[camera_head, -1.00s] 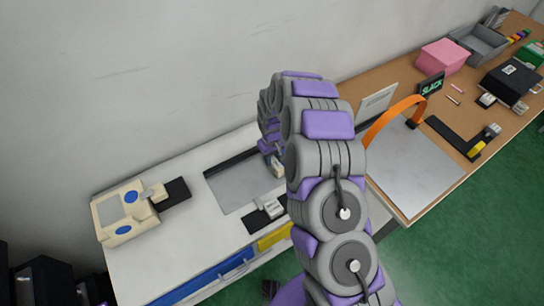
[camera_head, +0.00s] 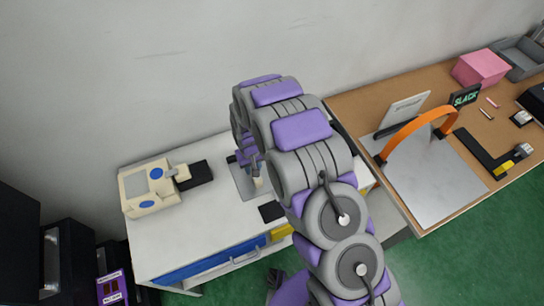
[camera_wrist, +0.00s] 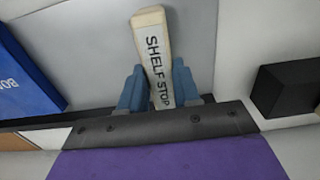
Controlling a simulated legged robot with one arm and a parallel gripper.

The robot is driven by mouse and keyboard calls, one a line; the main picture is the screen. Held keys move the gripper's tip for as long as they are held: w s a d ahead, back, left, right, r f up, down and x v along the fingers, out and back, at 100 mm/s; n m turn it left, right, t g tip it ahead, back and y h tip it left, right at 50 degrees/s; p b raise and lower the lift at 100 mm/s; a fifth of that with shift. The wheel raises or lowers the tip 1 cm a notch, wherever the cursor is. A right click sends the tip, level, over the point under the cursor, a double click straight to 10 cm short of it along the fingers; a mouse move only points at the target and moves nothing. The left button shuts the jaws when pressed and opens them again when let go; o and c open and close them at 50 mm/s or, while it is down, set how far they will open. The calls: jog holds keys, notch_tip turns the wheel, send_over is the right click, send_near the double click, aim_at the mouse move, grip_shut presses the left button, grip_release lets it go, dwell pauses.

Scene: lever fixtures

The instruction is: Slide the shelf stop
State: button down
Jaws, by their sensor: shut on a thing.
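The shelf stop (camera_wrist: 154,50) is a cream bar with black "SHELF STOP" lettering, pointing up and tilted slightly in the wrist view. My gripper (camera_wrist: 160,88) has its blue-grey fingers closed on both sides of the bar's lower part. In the head view, the pale stop (camera_head: 257,181) is small beside my gripper (camera_head: 251,165), over the left part of a grey plate (camera_head: 239,182) on the white bench. My arm hides most of the plate and much of the gripper there.
A cream device with blue buttons (camera_head: 150,190) and a black block (camera_head: 196,174) stand left of the plate. A wooden bench at right holds an orange arch (camera_head: 420,130) over a metal plate (camera_head: 433,180).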

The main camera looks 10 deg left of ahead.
jog(key=s+a, duration=0.1)
jog(key=a, duration=0.1)
jog(key=s+a, duration=0.2)
jog(key=shift+s+a, duration=0.2)
jog(key=shift+a, duration=0.05)
jog(key=c, duration=1.2)
grip_release()
jog(key=o, duration=0.4)
jog(key=shift+s+a, duration=0.15)
jog(key=shift+a, duration=0.15)
jog(key=shift+d+r, duration=0.1)
jog(key=shift+r, duration=0.25)
notch_tip(320, 180, up, 16)
jog(key=p, duration=0.2)
jog(key=shift+w+r, duration=0.2)
jog(key=shift+a, duration=0.2)
